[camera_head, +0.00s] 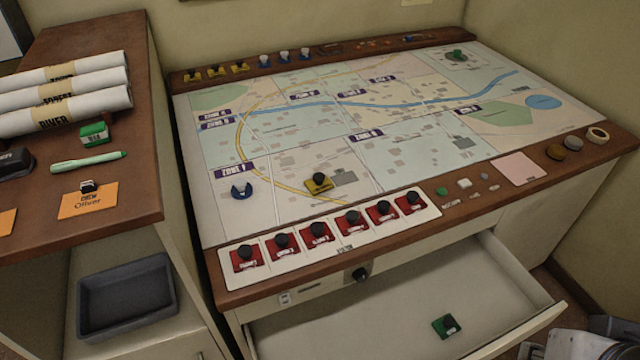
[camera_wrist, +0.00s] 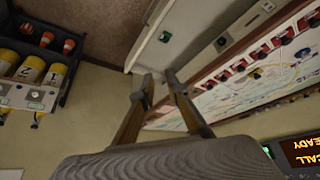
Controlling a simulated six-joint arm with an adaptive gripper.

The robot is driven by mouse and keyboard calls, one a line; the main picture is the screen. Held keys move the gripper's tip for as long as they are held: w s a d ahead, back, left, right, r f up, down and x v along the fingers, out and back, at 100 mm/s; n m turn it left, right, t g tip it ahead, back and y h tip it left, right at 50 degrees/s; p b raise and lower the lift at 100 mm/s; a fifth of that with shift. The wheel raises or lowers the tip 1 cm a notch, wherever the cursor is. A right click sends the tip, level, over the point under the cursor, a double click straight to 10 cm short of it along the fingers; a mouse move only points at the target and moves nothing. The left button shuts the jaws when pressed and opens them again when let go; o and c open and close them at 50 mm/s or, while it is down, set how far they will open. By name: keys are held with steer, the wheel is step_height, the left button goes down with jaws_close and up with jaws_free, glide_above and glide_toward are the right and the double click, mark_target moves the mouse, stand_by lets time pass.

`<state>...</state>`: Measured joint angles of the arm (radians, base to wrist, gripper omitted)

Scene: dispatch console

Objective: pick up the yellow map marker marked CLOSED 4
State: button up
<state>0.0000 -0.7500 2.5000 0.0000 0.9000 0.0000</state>
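A yellow map marker (camera_head: 319,183) with a black knob stands on the map (camera_head: 350,130), left of the middle, near the yellow road. Several more yellow markers (camera_head: 215,72) stand on the back left rim of the console. The lettering on all of them is too small to read, so I cannot tell which says CLOSED 4. My gripper (camera_wrist: 159,76) shows in the wrist view with its fingertips apart and nothing between them. It points toward the floor and the open drawer, away from the markers.
The open drawer (camera_head: 370,325) juts out in front and holds a green piece (camera_head: 446,325). Red markers (camera_head: 317,233) line the map's front edge. A blue marker (camera_head: 241,189) is left of the yellow one. A rack of yellow cylinders (camera_wrist: 30,70) shows in the wrist view.

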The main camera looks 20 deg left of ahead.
steer(key=o, duration=0.8)
steer(key=shift+c, duration=0.2)
steer(key=shift+w, duration=0.1)
steer(key=w+a+r+n+t, duration=0.1)
steer(key=w, duration=0.8)
steer(key=w+a+r+n+t, duration=0.1)
steer(key=w+r+t, duration=0.1)
steer(key=w, duration=0.7)
steer(key=w+a+f+n+t+y, duration=0.1)
steer(key=w+a, duration=0.4)
steer(key=w, duration=0.2)
steer(key=w+a+f+n+y, duration=0.1)
steer(key=w+a+n, duration=0.1)
steer(key=w+a, duration=0.35)
steer(key=w+a+f+n+g+y, duration=0.1)
steer(key=w+a+f+n+y, duration=0.1)
steer(key=a+f, duration=0.4)
steer(key=w+a+f+n+g+y, duration=0.1)
steer(key=a+f, duration=0.4)
steer(key=a, duration=0.7)
steer(key=w+a+f+n+y, duration=0.3)
steer(key=a+f+y, duration=0.2)
steer(key=a, duration=0.4)
steer(key=shift+w+a+f+g, duration=0.1)
steer(key=shift+a+f+g, duration=0.1)
steer(key=shift+f, duration=0.2)
steer(key=shift+w+a+f+g, duration=0.1)
steer(key=shift+f+g, duration=0.1)
steer(key=shift+f, duration=0.2)
